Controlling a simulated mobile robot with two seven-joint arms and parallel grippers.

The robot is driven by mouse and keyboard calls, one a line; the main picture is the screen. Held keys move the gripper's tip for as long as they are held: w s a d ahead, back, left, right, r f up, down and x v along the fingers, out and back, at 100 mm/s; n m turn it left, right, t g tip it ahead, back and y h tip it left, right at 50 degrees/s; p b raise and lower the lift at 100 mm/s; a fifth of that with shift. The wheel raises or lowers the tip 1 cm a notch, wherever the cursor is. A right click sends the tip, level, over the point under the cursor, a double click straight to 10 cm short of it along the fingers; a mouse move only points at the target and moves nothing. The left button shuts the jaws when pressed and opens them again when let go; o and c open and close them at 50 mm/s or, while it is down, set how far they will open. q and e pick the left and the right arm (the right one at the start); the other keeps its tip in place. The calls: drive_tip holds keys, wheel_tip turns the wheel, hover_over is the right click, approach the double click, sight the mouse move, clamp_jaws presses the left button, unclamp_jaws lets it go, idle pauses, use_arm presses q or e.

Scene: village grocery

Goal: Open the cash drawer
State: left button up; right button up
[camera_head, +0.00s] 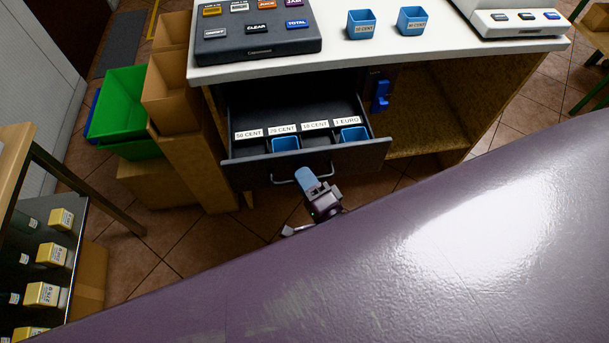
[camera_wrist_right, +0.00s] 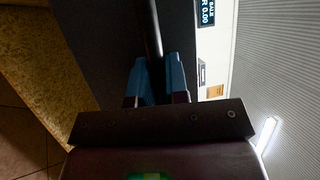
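The cash drawer (camera_head: 290,163) is under the white counter and stands pulled out, its inside showing. Labels for 50 cent, 20 cent, 10 cent and 1 euro stand across it, with blue cups (camera_head: 285,144) at two of them. My right gripper (camera_head: 306,177) is at the drawer's metal handle (camera_head: 284,182), in front of the drawer face. In the right wrist view the handle bar (camera_wrist_right: 153,30) runs between the two blue fingers (camera_wrist_right: 157,72), which appear closed on it. My left gripper is not in view.
The counter top (camera_head: 400,52) holds a dark key panel (camera_head: 257,42), two blue coin cups (camera_head: 361,24) and a white device (camera_head: 515,20). Green crates (camera_head: 122,105) and cardboard boxes (camera_head: 170,90) stand left of the drawer.

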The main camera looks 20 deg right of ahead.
drive_tip(key=o, duration=0.4)
drive_tip(key=shift+o, duration=0.2)
drive_tip(key=v, duration=1)
drive_tip(key=shift+s+b, duration=0.35)
drive_tip(key=shift+s, duration=0.05)
drive_tip(key=shift+d, duration=0.1)
drive_tip(key=s+d+f+n+g+h, duration=0.1)
drive_tip(key=d+f+n+g+h, duration=0.2)
drive_tip(key=d+n+g, duration=0.5)
drive_tip(key=d+n, duration=0.2)
drive_tip(key=n, duration=0.6)
drive_tip(key=shift+s+d+f+g, duration=0.15)
drive_tip(key=shift+s+f+g, duration=0.1)
drive_tip(key=shift+f+g, duration=0.15)
